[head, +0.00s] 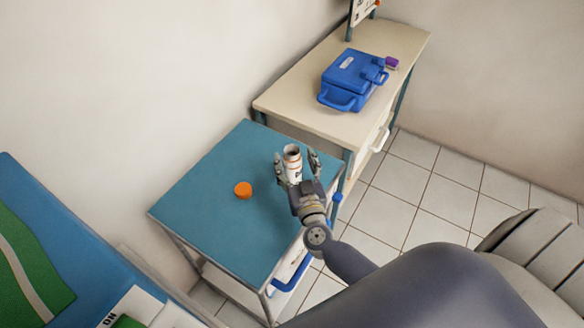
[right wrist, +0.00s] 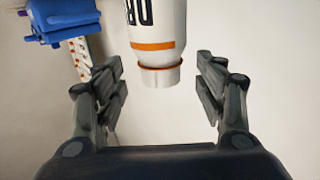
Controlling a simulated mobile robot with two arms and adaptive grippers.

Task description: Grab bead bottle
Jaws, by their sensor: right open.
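The bead bottle (head: 292,158) is white with an orange band, dark lettering and an open-looking metallic neck. It stands on the blue-topped cart in the head view. My right gripper (head: 298,170) is open, its two fingers reaching toward the bottle from the front. In the right wrist view the bottle (right wrist: 157,28) lies between the lines of the two spread fingers of my right gripper (right wrist: 160,95), with a gap on each side. This view looks inverted, with the neck pointing down. The bottle's base is hidden there. My left gripper is not in view.
An orange round cap-like object (head: 243,190) lies on the blue cart top (head: 205,205), left of the bottle. A cream cabinet (head: 300,105) behind holds a blue case (head: 352,80) and a small purple item (head: 392,62). A blue bed edge is at lower left.

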